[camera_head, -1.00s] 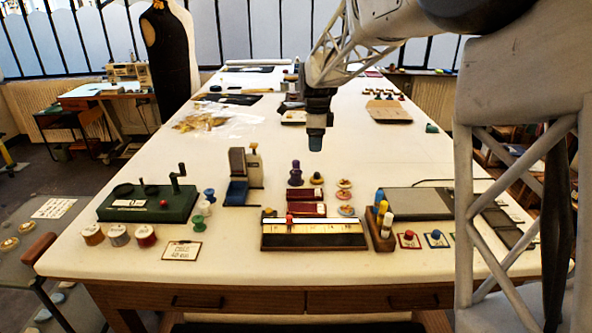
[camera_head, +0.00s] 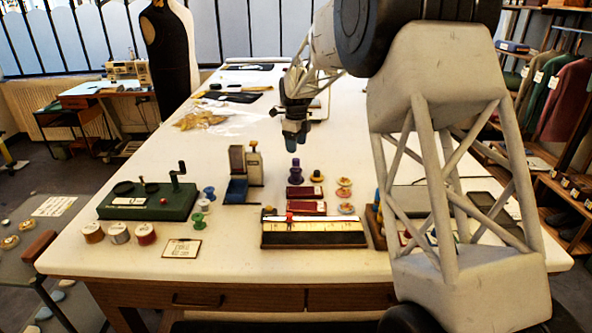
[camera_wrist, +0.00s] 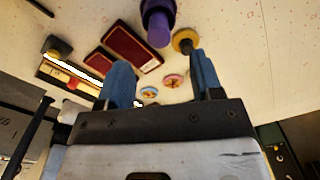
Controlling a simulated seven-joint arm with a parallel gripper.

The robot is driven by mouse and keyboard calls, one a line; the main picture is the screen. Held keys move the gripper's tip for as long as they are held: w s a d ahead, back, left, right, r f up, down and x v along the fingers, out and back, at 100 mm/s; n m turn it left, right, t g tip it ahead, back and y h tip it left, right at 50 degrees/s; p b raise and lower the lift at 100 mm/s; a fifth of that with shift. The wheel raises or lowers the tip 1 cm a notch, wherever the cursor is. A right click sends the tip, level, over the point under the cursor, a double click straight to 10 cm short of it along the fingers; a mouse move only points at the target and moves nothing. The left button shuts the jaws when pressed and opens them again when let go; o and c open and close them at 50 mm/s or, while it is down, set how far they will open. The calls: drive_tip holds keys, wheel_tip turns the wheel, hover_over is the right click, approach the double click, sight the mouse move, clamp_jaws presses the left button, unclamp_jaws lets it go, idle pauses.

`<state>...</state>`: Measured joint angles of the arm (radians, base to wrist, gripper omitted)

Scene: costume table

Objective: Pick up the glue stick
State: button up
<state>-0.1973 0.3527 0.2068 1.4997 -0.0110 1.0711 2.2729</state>
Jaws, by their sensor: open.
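A purple, stick-shaped thing (camera_head: 295,170) stands upright on the white table, behind the dark red boxes. It may be the glue stick; I cannot read any label. In the wrist view the purple thing (camera_wrist: 158,24) shows beyond the fingertips, near the top edge. My gripper (camera_head: 294,134) hangs above the table, higher in the picture than the purple thing and apart from it. In the wrist view my gripper (camera_wrist: 163,75) has its two blue fingers spread, with nothing between them.
A yellow-and-black knob (camera_head: 317,176) stands close right of the purple thing. A blue-and-grey device (camera_head: 240,178) stands left. My arm partly hides the wooden rack (camera_head: 375,232).

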sight(296, 159)
drive_tip(key=shift+f, duration=1.3)
drive_tip(key=shift+f, duration=0.1)
drive_tip(key=shift+f, duration=2.55)
drive_tip(key=c, duration=1)
drive_tip(key=shift+r, duration=0.15)
drive_tip(key=shift+r, duration=4.9)
